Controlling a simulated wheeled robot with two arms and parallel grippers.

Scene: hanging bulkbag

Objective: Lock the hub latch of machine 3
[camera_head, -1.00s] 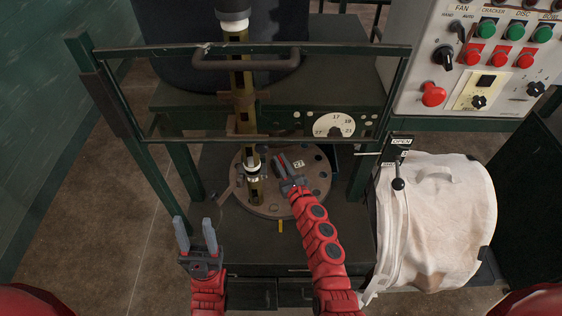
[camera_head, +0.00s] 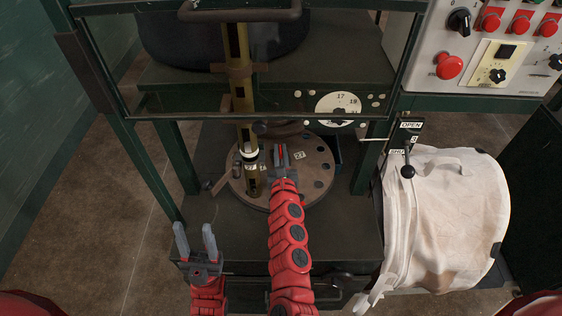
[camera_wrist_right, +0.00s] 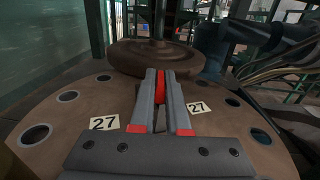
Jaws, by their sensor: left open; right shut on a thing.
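A round brown disc (camera_head: 306,172) with a ring of holes lies flat on the machine's dark bench. It also shows in the right wrist view (camera_wrist_right: 85,108), with number 27 plates and a raised round hub (camera_wrist_right: 126,58) beyond my fingers. My right gripper (camera_head: 281,155) is over the disc, right of the brass post. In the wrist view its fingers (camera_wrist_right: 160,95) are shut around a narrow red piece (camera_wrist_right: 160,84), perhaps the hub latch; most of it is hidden. My left gripper (camera_head: 196,242) is open and empty, in front of the bench at left.
A brass post (camera_head: 240,100) stands at the disc's left side. A dark green frame (camera_head: 150,165) surrounds the bench. At right are a white cloth-covered drum (camera_head: 455,215), a black-knobbed lever (camera_head: 408,171) and the control panel (camera_head: 470,25).

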